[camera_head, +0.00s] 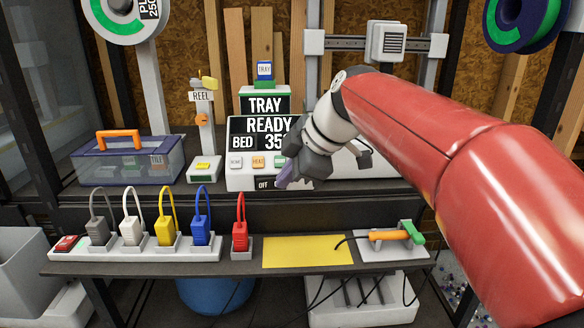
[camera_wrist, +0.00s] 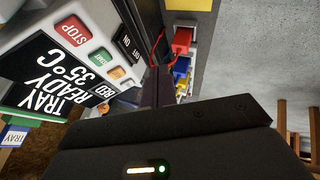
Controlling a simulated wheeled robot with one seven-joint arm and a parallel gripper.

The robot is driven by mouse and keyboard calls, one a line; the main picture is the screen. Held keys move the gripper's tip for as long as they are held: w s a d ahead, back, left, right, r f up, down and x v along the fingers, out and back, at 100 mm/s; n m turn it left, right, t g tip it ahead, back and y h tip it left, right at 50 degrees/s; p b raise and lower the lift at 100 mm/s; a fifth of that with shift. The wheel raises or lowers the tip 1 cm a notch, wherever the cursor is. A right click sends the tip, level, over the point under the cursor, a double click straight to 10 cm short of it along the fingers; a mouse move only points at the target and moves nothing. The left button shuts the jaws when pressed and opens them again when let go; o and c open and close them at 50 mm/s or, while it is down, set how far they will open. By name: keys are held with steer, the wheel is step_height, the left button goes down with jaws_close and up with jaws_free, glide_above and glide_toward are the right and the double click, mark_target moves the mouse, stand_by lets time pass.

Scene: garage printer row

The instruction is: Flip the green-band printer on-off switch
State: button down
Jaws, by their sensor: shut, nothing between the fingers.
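The green-band printer's control unit (camera_head: 238,128) stands on the shelf in the middle, with a screen reading TRAY, READY and BED 35. A green band frames the TRAY sign (camera_head: 265,104) in the head view. Low on its front is a black plate marked OFF (camera_head: 263,184). The wrist view shows this plate with ON and OFF marks (camera_wrist: 127,46). My gripper (camera_head: 284,182) is shut and empty, its tips right at the plate's right side in the head view.
Below, a shelf holds a power strip (camera_head: 120,255) with several coloured plugs, a red plug (camera_head: 240,237) and a yellow mat (camera_head: 300,251). A toolbox (camera_head: 128,165) and a REEL post (camera_head: 203,130) stand to the left. A red STOP button (camera_wrist: 73,30) sits on the panel near my fingers.

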mark_target(260, 191)
steer(key=w+a+f, duration=0.3)
steer(key=w+f, duration=0.1)
steer(key=w, duration=0.2)
steer(key=shift+f+p, duration=0.15)
steer(key=shift+p, duration=0.15)
steer(key=shift+w+a, duration=0.1)
steer(key=shift+a, duration=0.05)
steer(key=shift+w+f, duration=0.1)
steer(key=shift+w, duration=0.1)
steer(key=shift+a, duration=0.1)
